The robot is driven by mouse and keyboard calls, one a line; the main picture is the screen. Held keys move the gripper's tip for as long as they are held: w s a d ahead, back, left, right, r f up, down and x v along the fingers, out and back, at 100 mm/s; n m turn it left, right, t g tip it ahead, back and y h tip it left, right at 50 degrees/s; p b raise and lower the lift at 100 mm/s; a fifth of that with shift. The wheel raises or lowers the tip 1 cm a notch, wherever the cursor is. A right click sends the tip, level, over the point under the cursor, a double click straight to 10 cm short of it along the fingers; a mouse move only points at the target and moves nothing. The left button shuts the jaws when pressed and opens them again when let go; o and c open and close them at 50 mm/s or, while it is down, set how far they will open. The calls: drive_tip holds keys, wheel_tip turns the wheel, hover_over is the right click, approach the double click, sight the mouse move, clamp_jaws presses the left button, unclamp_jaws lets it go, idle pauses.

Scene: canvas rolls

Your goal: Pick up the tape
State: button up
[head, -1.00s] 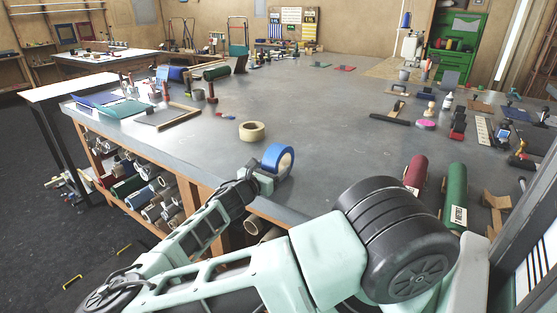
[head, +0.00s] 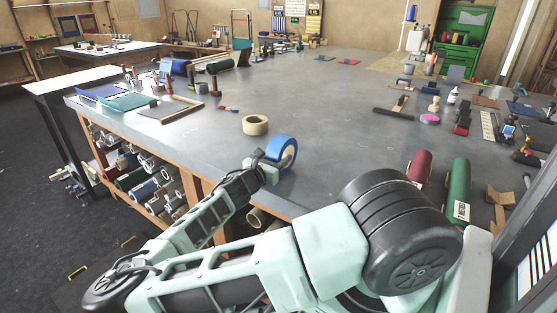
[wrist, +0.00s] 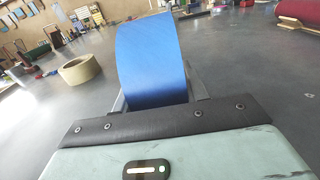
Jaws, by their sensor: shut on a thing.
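A roll of blue tape (head: 283,150) is at the near edge of the grey workbench in the head view. It fills the middle of the wrist view (wrist: 150,60), standing on its side with its blue face toward the camera. My gripper (head: 268,166) is shut on the blue tape. The fingers are mostly hidden behind the tape and the wrist housing. A roll of cream tape (head: 255,124) lies flat on the bench, apart from my gripper. It also shows in the wrist view (wrist: 81,70), left of the blue tape.
The grey workbench (head: 330,110) is clear behind the tapes. A framed board (head: 171,109) lies at the left. Canvas rolls are stored below the bench.

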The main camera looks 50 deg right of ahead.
wheel_tip(320, 180, up, 27)
drive_tip(key=b, duration=0.1)
drive_tip(key=shift+r, duration=0.2)
idle(1.0)
